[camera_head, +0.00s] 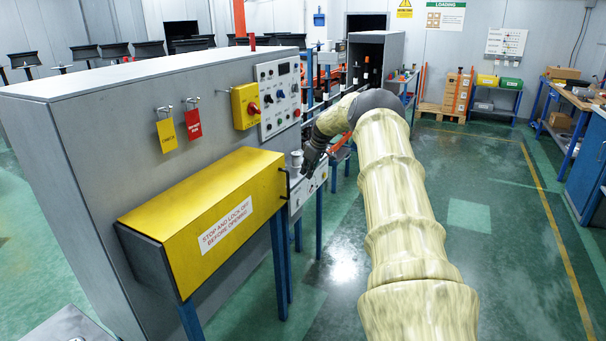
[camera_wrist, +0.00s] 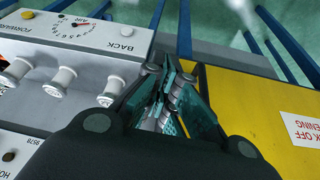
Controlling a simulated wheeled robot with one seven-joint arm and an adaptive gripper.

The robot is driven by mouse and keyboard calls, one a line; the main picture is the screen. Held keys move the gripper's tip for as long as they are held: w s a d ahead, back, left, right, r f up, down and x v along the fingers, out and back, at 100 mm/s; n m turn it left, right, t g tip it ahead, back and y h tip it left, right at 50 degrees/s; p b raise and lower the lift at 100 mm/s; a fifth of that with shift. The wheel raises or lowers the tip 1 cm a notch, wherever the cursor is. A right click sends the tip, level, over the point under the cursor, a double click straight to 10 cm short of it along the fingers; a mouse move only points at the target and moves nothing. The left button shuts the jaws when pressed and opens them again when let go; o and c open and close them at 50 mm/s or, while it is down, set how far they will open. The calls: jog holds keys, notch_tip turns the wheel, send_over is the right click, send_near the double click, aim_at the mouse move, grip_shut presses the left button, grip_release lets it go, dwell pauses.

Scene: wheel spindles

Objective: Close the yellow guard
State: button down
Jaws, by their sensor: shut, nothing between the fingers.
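The yellow guard (camera_head: 215,190) is a long box-shaped cover on the front of the grey machine. Its top and front faces show, with a white "STOP AND LOCK OFF BEFORE OPENING" label (camera_head: 226,226). I see no clear gap along its edges, but its underside is hidden. A dark handle (camera_head: 287,184) stands at its right end. My gripper (camera_head: 309,166) is just beyond that end, near the small control panel. In the wrist view my gripper (camera_wrist: 168,84) is shut and empty, with the yellow guard (camera_wrist: 255,105) to its right.
The grey machine (camera_head: 90,150) carries a yellow switch box (camera_head: 245,106), hanging tags and a button panel (camera_head: 278,97). White knobs and a dial panel (camera_wrist: 85,50) lie close to my gripper in the wrist view. Blue legs (camera_head: 281,265) stand below. The green floor at right is open.

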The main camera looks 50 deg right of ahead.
jog(key=w+b+v, duration=0.1)
jog(key=v, duration=0.7)
jog(key=shift+a+r, duration=0.3)
jog(key=shift+r, duration=0.05)
